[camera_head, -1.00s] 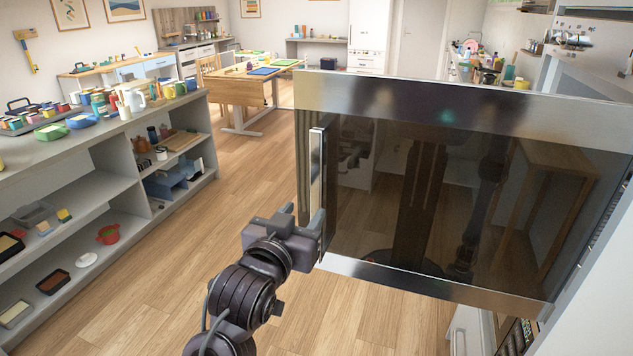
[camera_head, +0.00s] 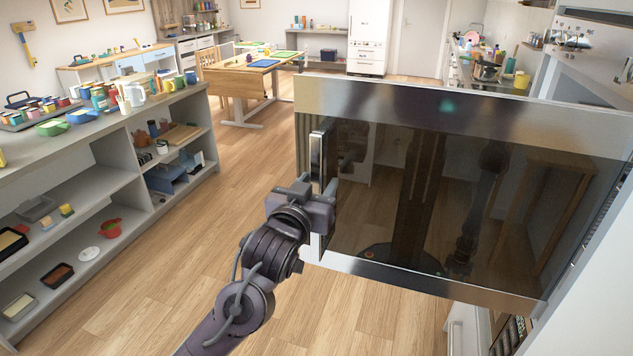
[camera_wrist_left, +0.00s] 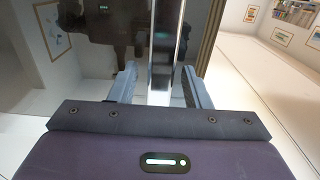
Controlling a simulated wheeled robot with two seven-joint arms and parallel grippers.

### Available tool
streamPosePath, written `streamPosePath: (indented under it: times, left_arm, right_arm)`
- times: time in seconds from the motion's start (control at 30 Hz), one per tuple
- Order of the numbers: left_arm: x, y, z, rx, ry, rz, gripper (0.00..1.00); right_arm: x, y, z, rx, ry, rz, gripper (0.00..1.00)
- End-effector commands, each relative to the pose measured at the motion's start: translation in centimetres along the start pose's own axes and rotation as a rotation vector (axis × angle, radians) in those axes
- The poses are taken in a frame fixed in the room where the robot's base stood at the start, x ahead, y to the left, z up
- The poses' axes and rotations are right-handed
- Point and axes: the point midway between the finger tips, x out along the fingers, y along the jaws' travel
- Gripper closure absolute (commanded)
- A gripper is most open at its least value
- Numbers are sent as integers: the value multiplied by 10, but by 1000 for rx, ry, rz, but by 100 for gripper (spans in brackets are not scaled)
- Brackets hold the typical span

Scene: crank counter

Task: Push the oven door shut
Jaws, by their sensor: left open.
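The oven door (camera_head: 440,190) stands wide open at the right in the head view. It has a dark glass pane in a steel frame. Its upright metal handle (camera_head: 317,160) is on the door's left edge. My left gripper (camera_head: 322,190) is at the handle's lower part. In the left wrist view, the handle (camera_wrist_left: 163,50) runs between the two open fingers of my gripper (camera_wrist_left: 160,80), with a gap visible on each side. Whether the fingertips touch the door glass I cannot tell. The door hides most of the oven's inside. My right gripper does not show.
A grey shelf unit (camera_head: 110,165) with pots and jars on it stands at the left. A wooden table (camera_head: 240,82) stands at the back. The wooden floor (camera_head: 225,190) between shelf and door is clear. A white cabinet side (camera_head: 595,300) is at the lower right.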

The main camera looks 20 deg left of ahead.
Motion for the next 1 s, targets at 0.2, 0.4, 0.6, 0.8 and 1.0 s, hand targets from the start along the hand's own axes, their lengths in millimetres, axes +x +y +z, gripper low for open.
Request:
streamPosePath:
  times: [0.2, 0.4, 0.6, 0.8, 1.0]
  left_arm:
    - [2, 0, 0, 0, 0, 0, 56]
    - [2, 0, 0, 0, 0, 0, 68]
    - [2, 0, 0, 0, 0, 0, 94]
    - [2, 0, 0, -1, -1, 0, 100]
    - [4, -1, 0, 0, 0, 3, 100]
  right_arm:
    - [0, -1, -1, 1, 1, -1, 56]
    - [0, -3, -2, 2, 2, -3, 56]
    - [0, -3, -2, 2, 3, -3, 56]
    - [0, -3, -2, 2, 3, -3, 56]
    - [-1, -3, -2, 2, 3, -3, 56]
